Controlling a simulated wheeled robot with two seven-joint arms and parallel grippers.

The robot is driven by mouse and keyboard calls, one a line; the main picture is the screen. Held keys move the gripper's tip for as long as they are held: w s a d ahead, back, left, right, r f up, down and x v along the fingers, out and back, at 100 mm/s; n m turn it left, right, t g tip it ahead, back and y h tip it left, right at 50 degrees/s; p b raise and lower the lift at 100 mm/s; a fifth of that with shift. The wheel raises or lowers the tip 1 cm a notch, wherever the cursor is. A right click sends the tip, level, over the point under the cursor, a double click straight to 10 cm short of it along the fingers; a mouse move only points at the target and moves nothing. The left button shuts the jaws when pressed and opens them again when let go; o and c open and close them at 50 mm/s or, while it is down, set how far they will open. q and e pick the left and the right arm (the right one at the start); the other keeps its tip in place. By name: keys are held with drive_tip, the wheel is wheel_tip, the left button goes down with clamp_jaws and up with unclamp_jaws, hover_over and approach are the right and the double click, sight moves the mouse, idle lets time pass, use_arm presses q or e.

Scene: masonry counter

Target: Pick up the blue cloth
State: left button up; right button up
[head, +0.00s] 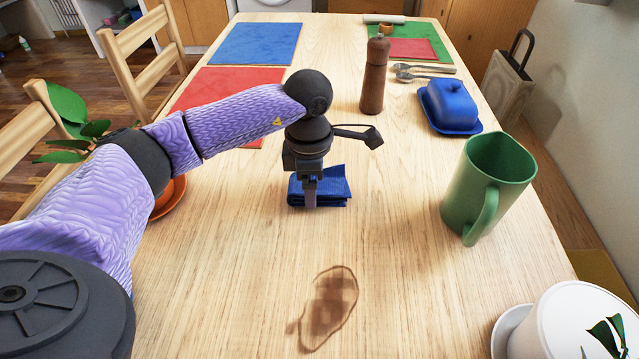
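The blue cloth (338,187) lies folded in a small stack on the wooden table, near the middle of the head view. My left gripper (310,193) points down at the cloth, and its finger covers part of the cloth's left half. Only one finger shows clearly, so I cannot tell whether the fingers are apart or closed on the cloth. The cloth appears to rest on the table. My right gripper is not in view.
A green mug (487,190) stands right of the cloth, a brown mill (374,78) behind it, and a blue butter dish (450,105) farther right. An orange dish (169,197) is partly behind my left arm. A brown stain (330,307) marks the table in front.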

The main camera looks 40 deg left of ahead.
use_arm(q)
drive_tip(key=c, duration=0.5)
wheel_tip(320, 180, up, 10)
drive_tip(key=p, duration=0.4)
